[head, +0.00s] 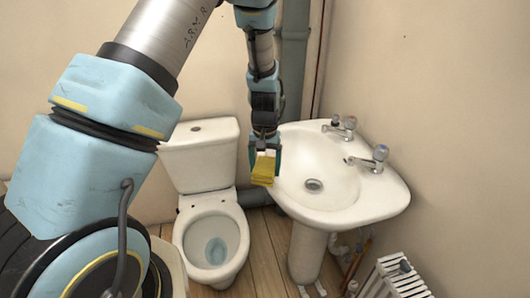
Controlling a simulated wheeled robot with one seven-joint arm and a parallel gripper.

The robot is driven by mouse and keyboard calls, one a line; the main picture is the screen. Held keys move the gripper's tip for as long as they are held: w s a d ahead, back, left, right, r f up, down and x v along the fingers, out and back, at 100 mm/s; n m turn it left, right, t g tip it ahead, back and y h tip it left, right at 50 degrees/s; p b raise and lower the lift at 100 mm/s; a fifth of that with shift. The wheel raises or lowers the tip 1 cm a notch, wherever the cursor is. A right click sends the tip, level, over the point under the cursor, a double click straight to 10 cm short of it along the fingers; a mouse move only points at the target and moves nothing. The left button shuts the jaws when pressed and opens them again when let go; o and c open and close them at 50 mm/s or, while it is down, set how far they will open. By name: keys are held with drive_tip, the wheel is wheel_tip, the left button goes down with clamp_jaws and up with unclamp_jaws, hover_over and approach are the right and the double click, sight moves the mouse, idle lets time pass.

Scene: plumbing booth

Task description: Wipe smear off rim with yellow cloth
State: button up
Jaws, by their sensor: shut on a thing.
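My gripper (265,149) hangs down between the toilet and the basin, shut on a folded yellow cloth (264,170). The cloth shows below the fingers, in front of the left side of the white basin (334,200) in the picture. I cannot tell whether it touches the basin rim or is held above and apart from it. The white toilet (205,160) stands to the left of the gripper, its bowl rim (181,237) bare and in view. I cannot make out a smear on either rim. The part of the basin edge behind the gripper and cloth is hidden.
The basin has two taps, one at the back (343,126) and one at the right (374,158), and stands on a pedestal (306,252). A white radiator (391,278) is at the lower right. A grey pipe (293,70) runs up the back wall. Wooden floor (262,255) shows between toilet and pedestal.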

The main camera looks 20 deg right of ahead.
drive_tip(key=shift+r+p, duration=1.25)
drive_tip(key=shift+r, duration=0.9)
